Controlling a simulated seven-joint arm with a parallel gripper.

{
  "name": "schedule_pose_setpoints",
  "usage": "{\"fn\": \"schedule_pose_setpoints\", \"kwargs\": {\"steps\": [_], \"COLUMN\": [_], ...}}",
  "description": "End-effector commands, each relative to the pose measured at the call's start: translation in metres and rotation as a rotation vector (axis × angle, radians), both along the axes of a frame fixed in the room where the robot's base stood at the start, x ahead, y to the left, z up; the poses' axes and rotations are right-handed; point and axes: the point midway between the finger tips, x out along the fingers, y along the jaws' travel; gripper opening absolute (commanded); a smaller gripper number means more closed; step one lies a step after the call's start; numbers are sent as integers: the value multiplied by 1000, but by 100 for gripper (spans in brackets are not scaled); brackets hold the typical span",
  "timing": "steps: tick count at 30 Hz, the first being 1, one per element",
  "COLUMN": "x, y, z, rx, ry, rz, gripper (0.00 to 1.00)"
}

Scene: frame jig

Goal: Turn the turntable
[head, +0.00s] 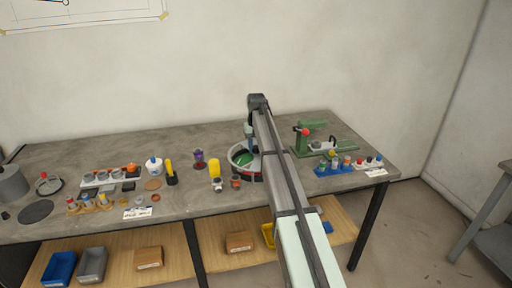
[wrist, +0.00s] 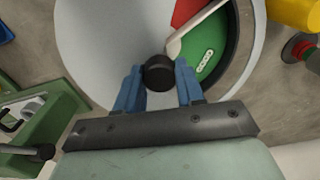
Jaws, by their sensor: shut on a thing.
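The turntable (head: 234,150) is a round, light grey disc on the bench, with a green and red part; my arm partly covers it in the head view. In the wrist view the turntable's pale disc (wrist: 90,40) fills the upper middle, with a green sector (wrist: 206,42) and a red sector (wrist: 186,12) at its right. A black round knob (wrist: 158,73) stands at the disc's near side. My gripper (wrist: 158,86) is over the turntable, its blue fingers shut on the black knob, one on each side. In the head view the fingertips are mostly hidden behind my arm.
A green machine (head: 309,138) and a blue rack (head: 333,170) with several pieces stand to the right. A yellow bottle (head: 214,168) and a purple item (head: 199,160) stand close to the turntable's left. Several small parts fill the bench's left side. Bins sit on the lower shelf.

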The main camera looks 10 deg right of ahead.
Motion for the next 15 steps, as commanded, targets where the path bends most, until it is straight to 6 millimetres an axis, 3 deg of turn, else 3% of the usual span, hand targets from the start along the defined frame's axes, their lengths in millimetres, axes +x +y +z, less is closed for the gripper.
{"fn": "schedule_pose_setpoints", "kwargs": {"steps": [15], "x": [0], "y": [0], "z": [0], "rx": [0], "ry": [0], "rz": [491], "gripper": [0]}}
